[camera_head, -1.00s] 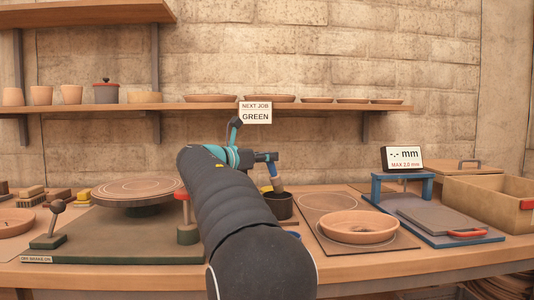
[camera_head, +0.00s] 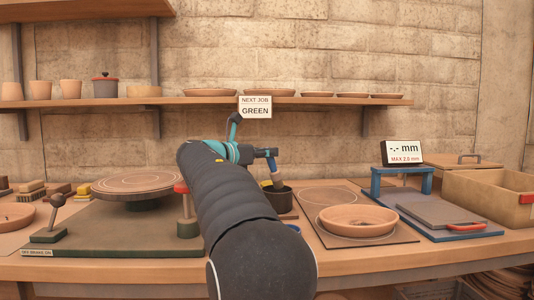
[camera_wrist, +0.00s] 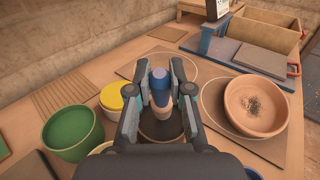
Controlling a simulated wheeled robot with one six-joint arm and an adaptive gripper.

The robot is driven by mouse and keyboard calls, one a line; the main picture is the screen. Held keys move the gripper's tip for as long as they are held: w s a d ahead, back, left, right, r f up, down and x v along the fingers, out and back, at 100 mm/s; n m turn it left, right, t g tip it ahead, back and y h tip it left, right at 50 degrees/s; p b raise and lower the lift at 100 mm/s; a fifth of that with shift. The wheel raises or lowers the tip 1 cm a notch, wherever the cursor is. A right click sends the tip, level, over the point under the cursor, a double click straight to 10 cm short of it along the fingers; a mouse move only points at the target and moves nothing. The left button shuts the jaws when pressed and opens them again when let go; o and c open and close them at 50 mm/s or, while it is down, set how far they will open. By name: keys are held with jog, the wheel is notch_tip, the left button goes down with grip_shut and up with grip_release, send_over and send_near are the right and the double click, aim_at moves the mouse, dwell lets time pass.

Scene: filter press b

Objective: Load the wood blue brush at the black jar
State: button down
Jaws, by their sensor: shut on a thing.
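My gripper (camera_wrist: 159,92) is shut on the wood blue brush (camera_wrist: 160,88), which has a blue handle and a pale wooden lower part. In the head view the brush (camera_head: 276,177) hangs tilted, its lower end at the mouth of the black jar (camera_head: 279,199). In the wrist view the black jar (camera_wrist: 162,126) is directly below the brush, partly hidden by my fingers. I cannot tell how deep the brush tip reaches or whether it touches the jar.
A green jar (camera_wrist: 73,132) and a yellow-lidded pot (camera_wrist: 112,97) stand left of the black jar. A terracotta dish (camera_head: 357,222) sits to its right on a board. A turntable (camera_head: 137,187) is at left. A sign reads "NEXT JOB GREEN" (camera_head: 255,107).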

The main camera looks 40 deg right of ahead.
jog(key=shift+f+b, duration=0.3)
jog(key=shift+f, duration=0.4)
dwell(1.0)
jog(key=shift+r, duration=0.1)
notch_tip(320, 180, up, 2)
jog(key=shift+r+p, duration=0.2)
jog(key=shift+p, duration=0.9)
jog(key=shift+r, duration=2.25)
